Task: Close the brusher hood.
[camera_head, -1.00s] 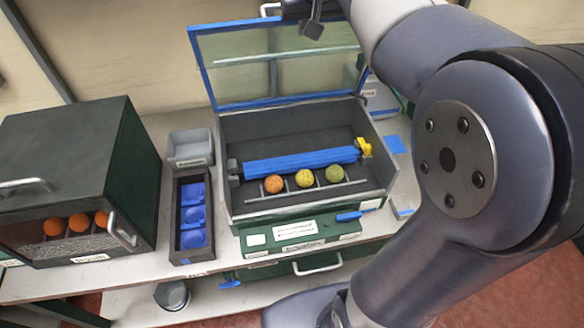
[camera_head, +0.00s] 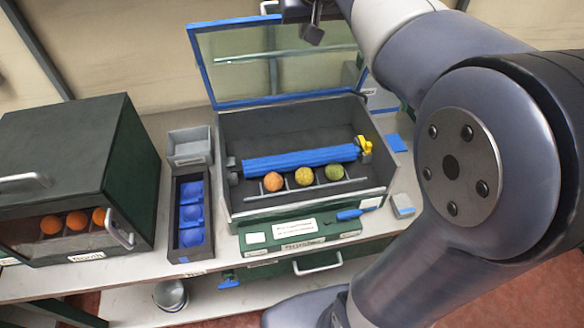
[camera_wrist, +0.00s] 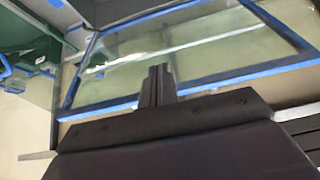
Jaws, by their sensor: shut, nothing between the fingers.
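The brusher hood (camera_head: 204,68), a clear panel in a blue frame, stands open and raised at the back of the brusher box (camera_head: 228,130). It also fills much of the wrist view (camera_wrist: 112,101). A pale handle (camera_head: 270,7) shows at its top edge. My gripper (camera_head: 313,34) is at the hood's top right in the head view, partly cut off by the picture edge. In the wrist view its shut, empty fingers (camera_wrist: 157,72) overlap the hood frame. I cannot tell whether they touch it.
Inside the box are a blue roller (camera_head: 300,160) and three fruits on a rack (camera_head: 303,178). A yellow part (camera_head: 364,146) sits at the roller's right end. To the left stand a grey bin (camera_head: 190,148), a dark tray with blue cups (camera_head: 190,215) and a dark green cabinet (camera_head: 75,150) holding oranges.

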